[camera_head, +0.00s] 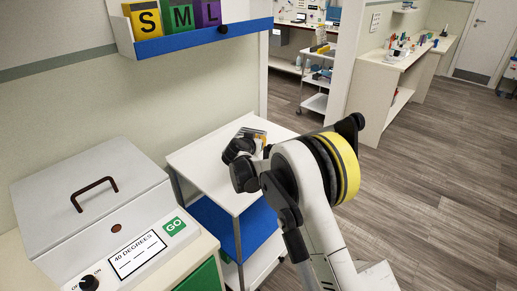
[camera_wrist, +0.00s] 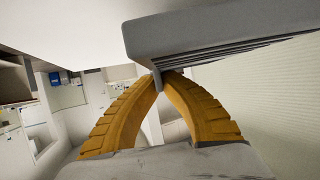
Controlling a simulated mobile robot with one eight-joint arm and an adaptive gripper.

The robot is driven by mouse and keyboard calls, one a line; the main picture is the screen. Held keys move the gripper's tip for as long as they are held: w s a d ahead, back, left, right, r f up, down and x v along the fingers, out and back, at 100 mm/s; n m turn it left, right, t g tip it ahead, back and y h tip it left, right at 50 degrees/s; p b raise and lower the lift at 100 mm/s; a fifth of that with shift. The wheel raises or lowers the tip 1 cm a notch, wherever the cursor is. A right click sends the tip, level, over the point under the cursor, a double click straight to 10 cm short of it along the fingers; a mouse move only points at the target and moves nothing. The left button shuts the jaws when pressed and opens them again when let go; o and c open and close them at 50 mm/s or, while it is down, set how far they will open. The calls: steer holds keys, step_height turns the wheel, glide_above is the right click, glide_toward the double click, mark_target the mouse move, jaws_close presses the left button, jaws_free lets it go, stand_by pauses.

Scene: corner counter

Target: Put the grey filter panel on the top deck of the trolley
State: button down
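The trolley's white top deck (camera_head: 205,160) is in the middle of the head view, right of the grey-lidded machine. My gripper (camera_wrist: 161,80) is seen in the wrist view with its two yellow fingers converging on a thin grey part of the grey filter panel (camera_wrist: 215,38). The panel's ribbed side shows above the fingertips. A white surface lies beside it at the top left. In the head view, my arm reaches over the deck's far right part and hides most of the gripper and panel. I cannot tell whether the panel touches the deck.
The machine (camera_head: 95,195) with handle and green GO button stands at the left. A blue-edged wall shelf (camera_head: 200,38) holds S, M and L boxes above. The trolley has a blue lower shelf (camera_head: 215,222). Another trolley (camera_head: 316,80) stands behind. The deck's near part is bare.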

step_height(320, 180, down, 4)
steer(key=shift+r+b, duration=0.2)
steer(key=shift+b, duration=0.5)
steer(key=shift+r, duration=0.15)
steer(key=c, duration=1.6)
jaws_free()
